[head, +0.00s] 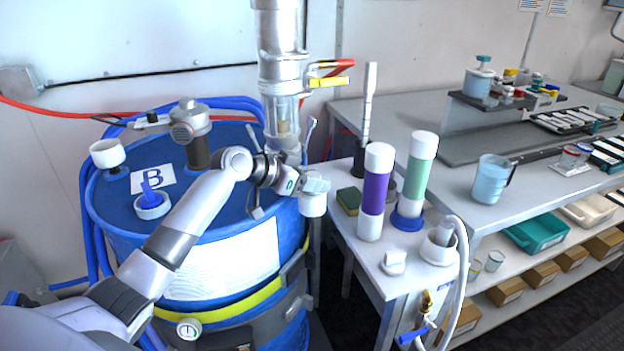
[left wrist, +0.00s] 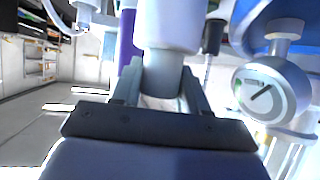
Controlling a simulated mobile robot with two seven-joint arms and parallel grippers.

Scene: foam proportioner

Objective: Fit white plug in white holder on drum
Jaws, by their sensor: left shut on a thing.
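My left gripper (head: 308,186) is shut on a white plug (head: 313,205), a short white cylinder, out past the drum's right side, near the small table. In the left wrist view the white plug (left wrist: 170,28) stands between the two fingers (left wrist: 162,88). The blue drum (head: 240,195) stands at the left, marked with a "B" label. A white holder (head: 107,154), a round cup, sits at the left of the drum top, apart from the gripper. A white ring with a blue piece in it (head: 151,204) sits nearer the front. My right gripper is not in view.
A grey capped fitting (head: 190,128) and a tall clear pipe (head: 282,85) rise at the drum's back. Purple (head: 375,192) and green (head: 415,174) cylinders stand on the small table, with a white hose (head: 462,270). A gauge (left wrist: 270,92) is close in the wrist view.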

